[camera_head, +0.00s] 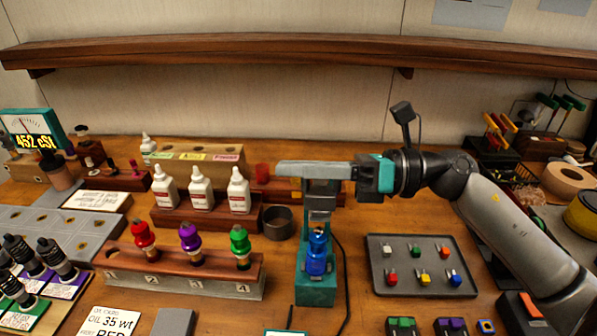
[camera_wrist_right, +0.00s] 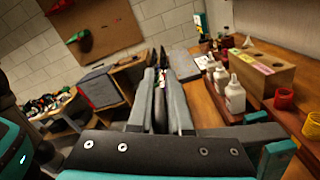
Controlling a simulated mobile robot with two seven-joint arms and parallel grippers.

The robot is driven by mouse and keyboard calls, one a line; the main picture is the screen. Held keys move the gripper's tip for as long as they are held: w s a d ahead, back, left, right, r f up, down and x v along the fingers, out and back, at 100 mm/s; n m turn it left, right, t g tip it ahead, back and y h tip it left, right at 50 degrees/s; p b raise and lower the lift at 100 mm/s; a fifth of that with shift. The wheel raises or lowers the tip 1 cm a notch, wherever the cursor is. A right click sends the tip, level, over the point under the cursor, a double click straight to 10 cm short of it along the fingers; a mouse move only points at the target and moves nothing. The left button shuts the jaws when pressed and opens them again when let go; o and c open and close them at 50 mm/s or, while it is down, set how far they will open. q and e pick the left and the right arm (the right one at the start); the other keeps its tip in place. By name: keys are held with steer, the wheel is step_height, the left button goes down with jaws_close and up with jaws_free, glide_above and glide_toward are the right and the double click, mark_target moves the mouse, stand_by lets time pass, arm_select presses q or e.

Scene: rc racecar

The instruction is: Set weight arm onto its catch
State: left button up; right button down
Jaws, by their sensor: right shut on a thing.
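My right gripper (camera_head: 318,169) reaches in from the right, its long grey fingers level over the top of a teal stand (camera_head: 316,292). A blue shock (camera_head: 317,258) stands upright in the stand below the fingers. In the right wrist view the gripper (camera_wrist_right: 168,90) is shut, with a dark bar, which looks like the weight arm (camera_wrist_right: 160,112), between its fingers. In the head view the fingers hide most of this arm. The catch cannot be made out. My left gripper is not in view.
White bottles (camera_head: 201,190) in a wooden rack and a dark cup (camera_head: 278,222) stand left of the stand. A wooden holder (camera_head: 180,272) carries red, purple and green shocks. A grey tray (camera_head: 421,268) of small coloured parts lies to the right. A black cable runs beside the stand.

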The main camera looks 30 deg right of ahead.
steer(key=shift+s+a+f+n+b, duration=0.25)
steer(key=shift+s+f+n+b, duration=0.25)
steer(key=shift+n+b, duration=0.2)
steer(key=shift+f, duration=0.1)
steer(key=c, duration=0.9)
jaws_free()
steer(key=shift+d, duration=0.1)
steer(key=shift+s+d, duration=0.2)
steer(key=shift+d, duration=0.3)
steer(key=b+v, duration=0.1)
steer(key=v, duration=1.3)
steer(key=shift+s, duration=0.1)
steer(key=shift+a, duration=0.1)
